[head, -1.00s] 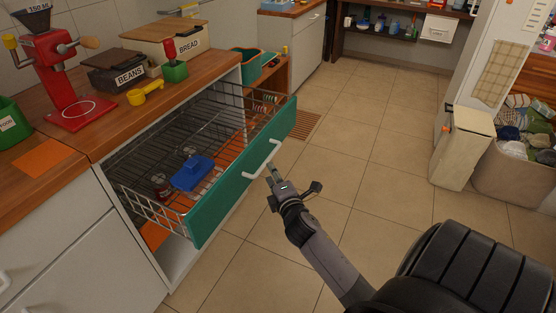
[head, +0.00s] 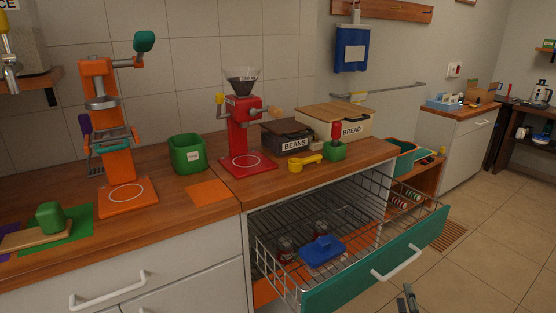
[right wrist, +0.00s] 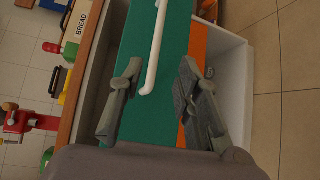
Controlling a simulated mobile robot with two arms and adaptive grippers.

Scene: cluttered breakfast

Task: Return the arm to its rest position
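My right gripper (head: 408,298) shows only by its fingertips at the bottom edge of the head view, in front of the open drawer. In the right wrist view its two fingers (right wrist: 160,95) are spread apart with nothing between them. The drawer's green front (head: 375,262) and white handle (head: 398,262) lie beyond the fingers; the handle also shows in the right wrist view (right wrist: 155,50), apart from them. The drawer is a wire basket, pulled out, holding a blue lidded container (head: 321,250) and jars (head: 287,249). My left gripper is in neither view.
On the counter stand a red grinder (head: 245,130), an orange press (head: 112,130), a green bin (head: 188,153), a beans box (head: 287,134) and a bread box (head: 338,118). The open drawer juts into the room. The tiled floor (head: 490,250) to the right is clear.

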